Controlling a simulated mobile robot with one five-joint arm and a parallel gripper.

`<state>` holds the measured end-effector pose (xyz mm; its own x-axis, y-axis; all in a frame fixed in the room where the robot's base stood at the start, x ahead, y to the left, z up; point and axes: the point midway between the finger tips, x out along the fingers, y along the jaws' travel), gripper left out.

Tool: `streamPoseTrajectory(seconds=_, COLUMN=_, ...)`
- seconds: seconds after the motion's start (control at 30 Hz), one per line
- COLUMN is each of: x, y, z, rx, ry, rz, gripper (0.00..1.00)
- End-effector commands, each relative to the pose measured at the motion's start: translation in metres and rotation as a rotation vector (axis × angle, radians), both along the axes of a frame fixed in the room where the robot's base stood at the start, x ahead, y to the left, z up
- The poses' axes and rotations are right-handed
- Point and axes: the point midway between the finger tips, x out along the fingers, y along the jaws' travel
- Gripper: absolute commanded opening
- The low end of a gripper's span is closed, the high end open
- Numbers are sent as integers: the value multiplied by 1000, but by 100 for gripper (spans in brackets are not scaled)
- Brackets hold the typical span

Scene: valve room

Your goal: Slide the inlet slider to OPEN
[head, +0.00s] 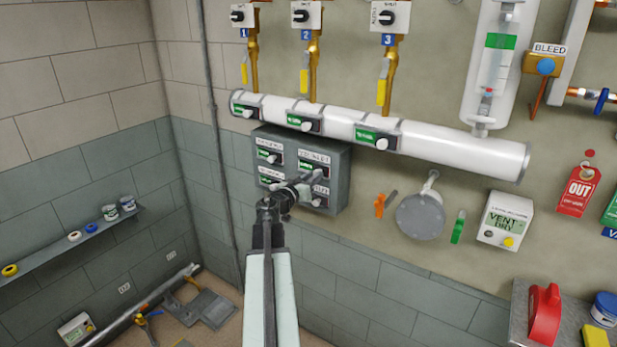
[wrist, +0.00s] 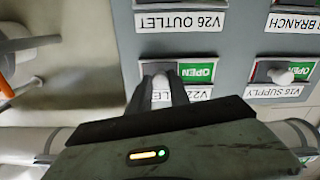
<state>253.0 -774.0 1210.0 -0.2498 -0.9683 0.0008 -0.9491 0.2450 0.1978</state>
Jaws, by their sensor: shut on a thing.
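The grey slider box (head: 343,180) hangs on the wall below the white pipe and carries several labelled sliders. My gripper (head: 317,174) reaches its upper right slider in the head view. In the wrist view my gripper (wrist: 160,92) is shut on the pale knob of the inlet slider (wrist: 160,78). The fingers cover part of its label, which reads V22 and ends in LET. A green OPEN field (wrist: 197,72) shows just right of the knob in the wrist view. The knob's lower part is hidden between the fingers.
The V16 SUPPLY slider (wrist: 283,76) and V26 OUTLET label (wrist: 180,20) are close by in the wrist view. The white pipe (head: 455,146) runs just above the box. A grey round disc (head: 420,217) is to the right.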

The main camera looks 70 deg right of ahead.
Motion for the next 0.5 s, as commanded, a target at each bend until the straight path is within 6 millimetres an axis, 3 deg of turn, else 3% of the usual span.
streamPoseTrajectory(seconds=0.07, x=-3, y=1, z=-1, rx=2, ry=-4, rz=-8, gripper=0)
streamPoseTrajectory(seconds=0.1, x=-3, y=1, z=-1, rx=1, ry=-5, rz=-8, gripper=34)
streamPoseTrajectory(seconds=0.17, x=-3, y=1, z=-1, rx=2, ry=-4, rz=-7, gripper=45)
streamPoseTrajectory(seconds=0.5, x=-1, y=3, z=-1, rx=1, ry=-2, rz=-4, gripper=45)
